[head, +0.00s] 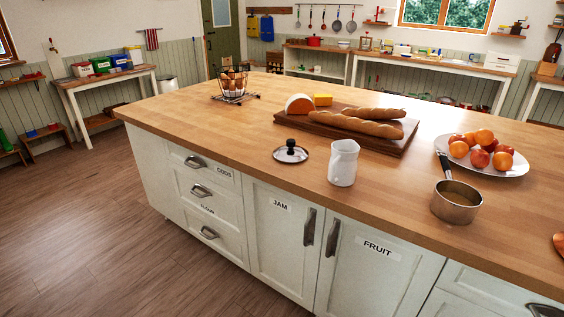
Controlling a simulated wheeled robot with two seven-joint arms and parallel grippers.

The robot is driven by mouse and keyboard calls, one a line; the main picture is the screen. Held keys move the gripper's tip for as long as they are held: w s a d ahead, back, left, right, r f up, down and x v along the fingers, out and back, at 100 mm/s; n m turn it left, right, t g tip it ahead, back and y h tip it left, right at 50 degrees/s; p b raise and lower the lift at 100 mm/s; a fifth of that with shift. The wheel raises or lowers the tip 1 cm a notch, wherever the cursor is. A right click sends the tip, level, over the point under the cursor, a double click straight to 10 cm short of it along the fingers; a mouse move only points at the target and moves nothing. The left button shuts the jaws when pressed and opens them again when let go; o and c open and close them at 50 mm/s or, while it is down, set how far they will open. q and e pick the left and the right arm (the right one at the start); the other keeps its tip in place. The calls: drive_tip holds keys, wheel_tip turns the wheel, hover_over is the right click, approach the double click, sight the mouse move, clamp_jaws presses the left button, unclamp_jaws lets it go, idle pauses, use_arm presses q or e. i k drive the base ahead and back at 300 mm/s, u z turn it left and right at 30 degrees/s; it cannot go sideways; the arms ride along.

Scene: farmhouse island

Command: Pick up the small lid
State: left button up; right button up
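The small lid (291,153) lies flat on the wooden top of the island (225,128), near its front edge. It is a round, glassy lid with a dark knob standing up in the middle. A white jug (343,162) stands just to its right, a small gap apart. Neither of my grippers shows in the head view, so I cannot see their state.
Behind the lid is a wooden board (388,144) with bread and cheese. A saucepan (456,201) and a plate of fruit (487,155) stand to the right. A wire egg basket (234,86) stands at the far left. The worktop left of the lid is clear.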

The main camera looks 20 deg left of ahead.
sight(289, 153)
drive_tip(key=u, duration=0.5)
drive_tip(key=i, duration=1.6)
drive_tip(key=z, duration=0.8)
